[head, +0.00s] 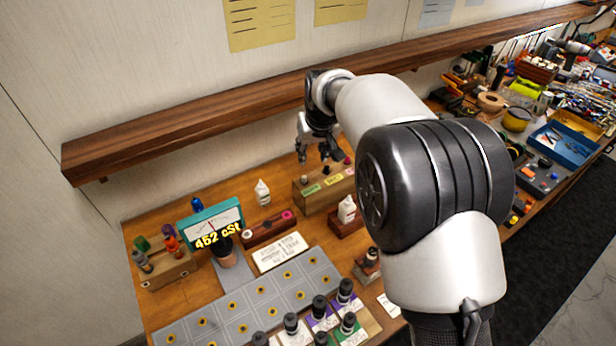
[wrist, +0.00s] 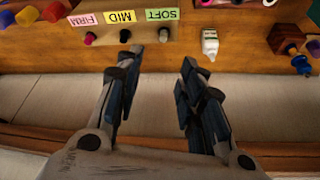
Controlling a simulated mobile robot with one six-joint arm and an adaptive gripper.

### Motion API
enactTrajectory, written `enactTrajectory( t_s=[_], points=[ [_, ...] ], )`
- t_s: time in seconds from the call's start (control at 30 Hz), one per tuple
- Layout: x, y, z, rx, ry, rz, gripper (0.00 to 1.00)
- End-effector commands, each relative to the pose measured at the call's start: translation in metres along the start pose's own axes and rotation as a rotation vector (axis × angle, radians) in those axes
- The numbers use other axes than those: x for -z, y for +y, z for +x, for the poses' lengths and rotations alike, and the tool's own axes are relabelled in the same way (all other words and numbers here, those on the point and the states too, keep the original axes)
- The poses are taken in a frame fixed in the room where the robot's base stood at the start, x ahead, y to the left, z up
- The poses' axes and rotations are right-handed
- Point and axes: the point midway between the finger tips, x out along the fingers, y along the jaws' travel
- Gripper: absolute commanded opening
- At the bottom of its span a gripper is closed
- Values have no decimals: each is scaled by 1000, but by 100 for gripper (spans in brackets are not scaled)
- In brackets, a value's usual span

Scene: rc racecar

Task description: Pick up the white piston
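My gripper (wrist: 157,72) is open and empty, with its two dark fingers wide apart in the wrist view. In the head view my gripper (head: 318,148) hangs above the back of the bench, near the wooden block (head: 315,198) labelled SOFT, MID and FIRM. In the wrist view this block (wrist: 106,36) carries small pegs beside its labels. A low brown holder (head: 262,236) stands to the left of the block, with a pink-topped part and a small pale part at its left end. The pale part may be the white piston, but it is too small to be sure.
A white bottle (head: 262,192) stands behind the brown holder, and another (head: 347,209) stands in front of the labelled block. A wooden shelf (head: 220,112) runs along the wall. Several dark-capped bottles stand at the front.

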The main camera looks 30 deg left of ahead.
Motion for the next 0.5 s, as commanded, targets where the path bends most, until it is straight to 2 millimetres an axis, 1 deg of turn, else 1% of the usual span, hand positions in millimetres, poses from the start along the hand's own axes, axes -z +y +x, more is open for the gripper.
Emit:
enactTrajectory(
  t_s=[0.03, 0.3, 0.4, 0.5],
  points=[
    [-2, 0, 11, 0, -3, 0, 36],
    [-3, 0, 71, 0, -5, 1, 36],
    [-2, 0, 90, 0, -4, 2, 36],
    [-2, 0, 103, 0, -2, 2, 36]
  ],
)
